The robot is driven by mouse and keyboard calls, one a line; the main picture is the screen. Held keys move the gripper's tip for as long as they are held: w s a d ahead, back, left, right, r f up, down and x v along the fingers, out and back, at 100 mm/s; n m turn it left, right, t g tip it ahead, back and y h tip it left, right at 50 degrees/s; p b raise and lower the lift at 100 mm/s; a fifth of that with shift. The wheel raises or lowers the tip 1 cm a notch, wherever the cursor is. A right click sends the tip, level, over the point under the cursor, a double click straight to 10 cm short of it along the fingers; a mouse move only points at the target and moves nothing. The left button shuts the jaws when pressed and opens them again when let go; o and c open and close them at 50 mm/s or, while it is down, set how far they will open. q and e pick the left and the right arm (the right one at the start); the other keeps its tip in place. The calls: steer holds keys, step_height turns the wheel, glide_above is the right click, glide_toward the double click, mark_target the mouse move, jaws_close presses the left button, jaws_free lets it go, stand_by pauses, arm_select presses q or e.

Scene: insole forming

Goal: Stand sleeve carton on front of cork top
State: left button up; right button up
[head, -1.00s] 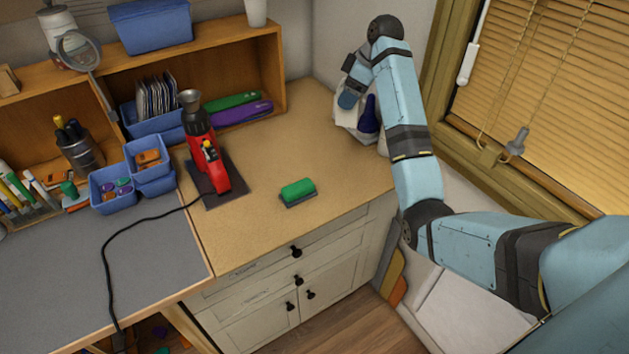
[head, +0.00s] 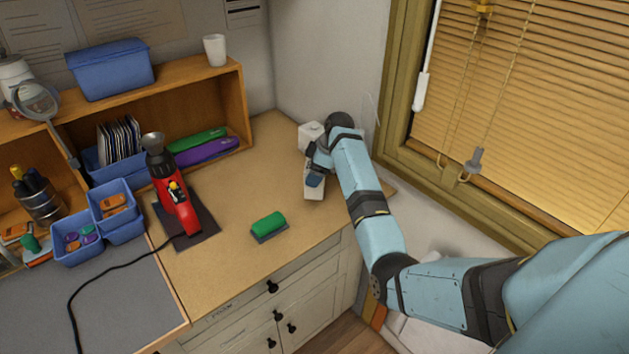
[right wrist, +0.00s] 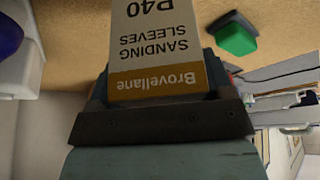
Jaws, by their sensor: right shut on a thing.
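The sleeve carton (right wrist: 158,45), white with an orange band and the words "Sanding Sleeves P40", is shut in my right gripper (right wrist: 155,100) in the right wrist view. In the head view the right gripper (head: 319,163) is over the back right of the tan cork top (head: 235,215). A pale face below it appears to be the carton (head: 314,191), partly covered by the gripper. I cannot tell whether its base touches the cork top. My left gripper is not in view.
A green block (head: 268,224) lies near the cork top's front edge. A red tool (head: 176,205) stands on a dark mat to the left. A white object (head: 311,132) is just behind the right gripper. The front middle of the cork top is clear around the green block.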

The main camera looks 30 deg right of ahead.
steer(key=shift+f, duration=1.85)
steer(key=shift+f, duration=0.1)
steer(key=o, duration=1)
steer(key=v, duration=1.2)
steer(key=shift+b, duration=0.35)
